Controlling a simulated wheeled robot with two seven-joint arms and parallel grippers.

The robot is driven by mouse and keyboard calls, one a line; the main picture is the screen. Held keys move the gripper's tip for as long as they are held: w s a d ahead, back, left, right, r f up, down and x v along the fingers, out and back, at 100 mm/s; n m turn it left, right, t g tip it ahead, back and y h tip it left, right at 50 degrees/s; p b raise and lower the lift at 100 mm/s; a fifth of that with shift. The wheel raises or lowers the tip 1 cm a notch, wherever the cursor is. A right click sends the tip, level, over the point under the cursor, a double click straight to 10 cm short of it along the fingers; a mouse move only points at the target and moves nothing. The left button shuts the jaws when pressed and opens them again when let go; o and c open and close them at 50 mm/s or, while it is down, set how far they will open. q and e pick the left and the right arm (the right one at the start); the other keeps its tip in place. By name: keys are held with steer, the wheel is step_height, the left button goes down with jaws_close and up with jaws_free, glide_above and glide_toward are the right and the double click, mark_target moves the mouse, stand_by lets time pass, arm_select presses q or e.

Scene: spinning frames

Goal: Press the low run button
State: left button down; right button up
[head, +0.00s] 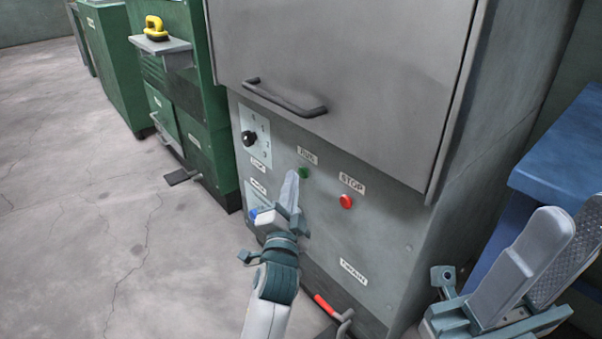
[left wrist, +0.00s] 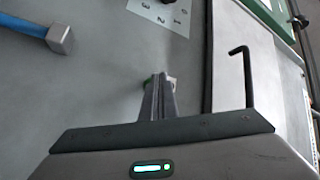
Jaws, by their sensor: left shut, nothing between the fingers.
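The green run button (head: 304,173) sits under the RUN label (head: 307,155) on the lower grey panel of the machine (head: 300,205). My left gripper (head: 291,176) is shut and empty, its fingertips just left of the button in the head view. In the left wrist view the shut fingertips (left wrist: 158,82) overlap the button, and only a sliver of green (left wrist: 147,84) shows beside them. I cannot tell whether they touch it. My right gripper (head: 548,258) is open and empty at the lower right, away from the panel.
A red STOP button (head: 346,201) is to the right. A dial (head: 249,139) and a blue handle (head: 254,213) are to the left. The door handle (head: 284,99) juts out above. A red-gripped lever (head: 326,305) is low down. A blue bench (head: 558,150) stands right.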

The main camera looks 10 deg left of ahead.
arm_select(q)
steer(key=shift+w+d+r, duration=0.2)
steer(key=shift+w+d, duration=0.05)
steer(key=shift+w, duration=0.05)
stand_by(0.6)
